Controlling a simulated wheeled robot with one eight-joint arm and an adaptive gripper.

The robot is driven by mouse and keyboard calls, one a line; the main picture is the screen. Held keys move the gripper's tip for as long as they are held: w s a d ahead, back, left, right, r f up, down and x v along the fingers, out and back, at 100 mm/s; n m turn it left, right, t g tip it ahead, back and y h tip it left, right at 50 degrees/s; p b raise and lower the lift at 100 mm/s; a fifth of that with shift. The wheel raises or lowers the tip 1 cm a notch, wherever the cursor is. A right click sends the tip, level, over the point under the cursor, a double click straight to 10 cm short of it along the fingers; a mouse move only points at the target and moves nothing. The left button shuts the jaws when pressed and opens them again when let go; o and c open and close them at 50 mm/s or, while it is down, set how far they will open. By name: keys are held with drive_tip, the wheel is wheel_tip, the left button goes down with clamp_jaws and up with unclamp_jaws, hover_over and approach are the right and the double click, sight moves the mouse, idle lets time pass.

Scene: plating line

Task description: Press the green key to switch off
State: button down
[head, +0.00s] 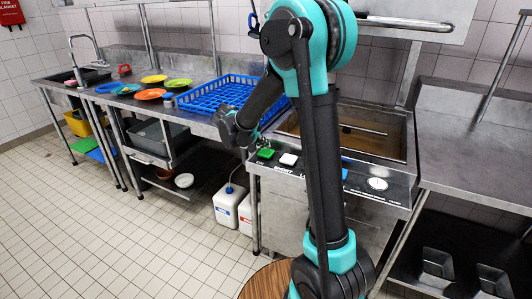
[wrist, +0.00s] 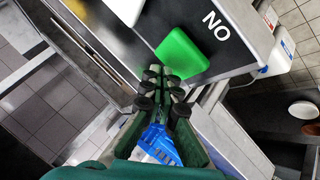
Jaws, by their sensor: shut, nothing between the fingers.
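The green key (head: 266,153) sits at the left end of the dark control panel on the front of the dishwashing machine. It shows large in the wrist view (wrist: 182,55), with the letters "ON" beside it. My gripper (head: 250,138) is just above and left of the key in the head view. In the wrist view its dark fingertips (wrist: 165,78) are together at the key's near edge and overlap it slightly. Nothing is between them. I cannot tell whether they touch the key. A white key (head: 289,159) is to the right of the green one.
A blue rack (head: 218,97) stands on the counter behind my gripper, with coloured plates (head: 150,94) further left. A round white dial (head: 377,184) is at the panel's right. White jugs (head: 229,205) stand on the floor below. The tiled floor at the left front is clear.

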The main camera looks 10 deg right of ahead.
sight(264, 152)
drive_tip(key=shift+r, duration=0.1)
drive_tip(key=shift+r, duration=2.45)
